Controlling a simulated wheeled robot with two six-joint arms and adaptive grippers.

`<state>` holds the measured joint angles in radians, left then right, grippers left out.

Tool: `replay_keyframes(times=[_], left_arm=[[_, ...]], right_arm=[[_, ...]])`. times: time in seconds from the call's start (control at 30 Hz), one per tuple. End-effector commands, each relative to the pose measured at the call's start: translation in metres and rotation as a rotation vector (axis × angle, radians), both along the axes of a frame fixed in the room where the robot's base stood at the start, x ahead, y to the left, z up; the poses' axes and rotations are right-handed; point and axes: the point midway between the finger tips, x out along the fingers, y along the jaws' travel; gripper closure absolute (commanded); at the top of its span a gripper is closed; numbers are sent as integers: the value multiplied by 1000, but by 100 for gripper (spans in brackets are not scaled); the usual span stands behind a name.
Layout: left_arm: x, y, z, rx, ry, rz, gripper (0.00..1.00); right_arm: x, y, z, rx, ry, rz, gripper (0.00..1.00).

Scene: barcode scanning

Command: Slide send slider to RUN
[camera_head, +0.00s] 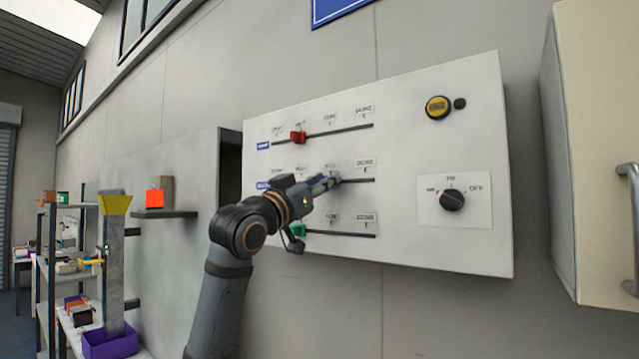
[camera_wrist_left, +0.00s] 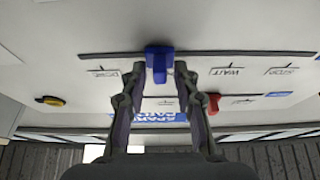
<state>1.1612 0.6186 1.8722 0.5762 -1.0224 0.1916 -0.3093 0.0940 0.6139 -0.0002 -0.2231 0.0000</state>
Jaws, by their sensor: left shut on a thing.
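A white panel (camera_head: 420,130) on the wall carries three horizontal slots with sliders. The top slot has a red slider (camera_head: 298,137) and the bottom slot a green slider (camera_head: 297,230). My left gripper (camera_head: 328,182) is at the middle slot. In the left wrist view its fingers (camera_wrist_left: 158,75) are closed around a blue slider knob (camera_wrist_left: 159,62). The knob sits between the DONE mark (camera_wrist_left: 105,72) and the WAIT mark (camera_wrist_left: 228,71), with STOP beyond WAIT. Any mark right at the knob is hidden. I cannot read which row is named send.
A beige cabinet (camera_head: 590,150) stands out at the right. On the left are a small shelf (camera_head: 165,214) with an orange box and a rack (camera_head: 50,265) of goods.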

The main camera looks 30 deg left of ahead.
Motion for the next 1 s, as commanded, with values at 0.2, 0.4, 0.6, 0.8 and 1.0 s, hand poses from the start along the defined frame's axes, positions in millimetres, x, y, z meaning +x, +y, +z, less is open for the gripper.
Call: replay_keyframes(times=[0.2,0.4,0.6,0.8,1.0], left_arm=[[-2,0,5,3,-12,1,100],[-2,0,4,2,-12,1,100],[-2,0,4,2,-11,1,64],[-2,0,4,3,-11,1,64],[-21,3,-4,9,-11,8,64]], right_arm=[[-1,1,1,1,1,0,60],[18,21,1,27,-30,-7,60],[18,16,1,21,-30,-5,60],[10,8,1,10,-16,-3,60],[10,9,1,11,-17,-4,60]])
